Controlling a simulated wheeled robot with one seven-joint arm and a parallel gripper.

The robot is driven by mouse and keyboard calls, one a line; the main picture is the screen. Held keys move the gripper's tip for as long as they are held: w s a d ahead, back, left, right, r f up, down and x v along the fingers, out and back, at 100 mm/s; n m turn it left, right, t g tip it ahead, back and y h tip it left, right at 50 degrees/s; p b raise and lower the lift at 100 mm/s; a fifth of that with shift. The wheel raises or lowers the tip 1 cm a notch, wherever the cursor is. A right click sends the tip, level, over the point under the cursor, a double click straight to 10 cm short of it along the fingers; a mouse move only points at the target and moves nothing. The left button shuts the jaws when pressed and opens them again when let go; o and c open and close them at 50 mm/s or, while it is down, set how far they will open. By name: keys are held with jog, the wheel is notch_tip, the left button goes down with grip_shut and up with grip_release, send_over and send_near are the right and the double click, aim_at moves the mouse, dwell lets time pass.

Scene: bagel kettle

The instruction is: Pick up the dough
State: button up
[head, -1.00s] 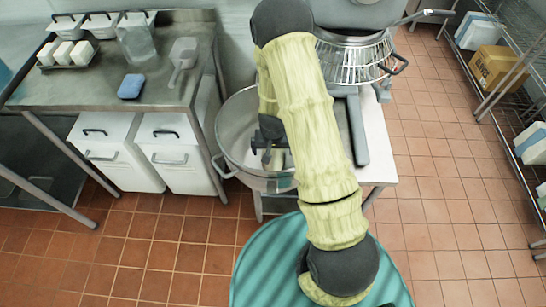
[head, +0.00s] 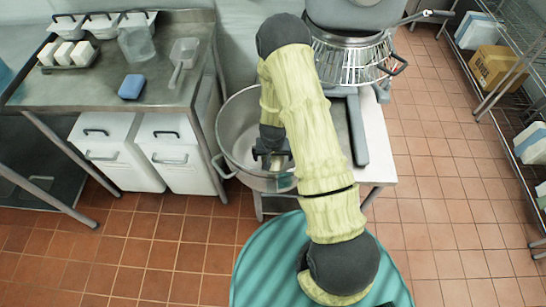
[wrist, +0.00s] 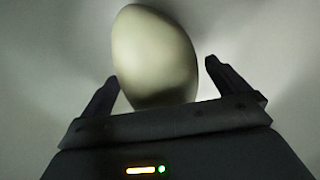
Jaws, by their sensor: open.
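The dough (wrist: 153,50) is a smooth, pale, egg-shaped lump in the wrist view. My gripper (wrist: 160,75) is open, with one finger on each side of the dough's near end. A gap shows between each finger and the dough, and the dough's far end reaches beyond the fingertips. In the head view my gripper (head: 272,160) is down inside the bowl, and my arm and gripper hide most of the dough.
The bowl wall surrounds my gripper. The mixer with its wire guard (head: 352,62) stands behind, over a white table (head: 380,150). A steel counter (head: 100,92) with a blue sponge (head: 132,87) and a scoop (head: 182,58) is at left.

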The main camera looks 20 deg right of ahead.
jog(key=shift+c, duration=0.4)
jog(key=c, duration=1.7)
jog(key=shift+o, duration=0.2)
jog(key=shift+r, duration=0.1)
notch_tip(320, 180, up, 10)
jog(key=shift+f, duration=0.1)
notch_tip(320, 180, up, 16)
jog(key=p, duration=1.6)
jog(key=shift+r, duration=0.25)
dwell(0.4)
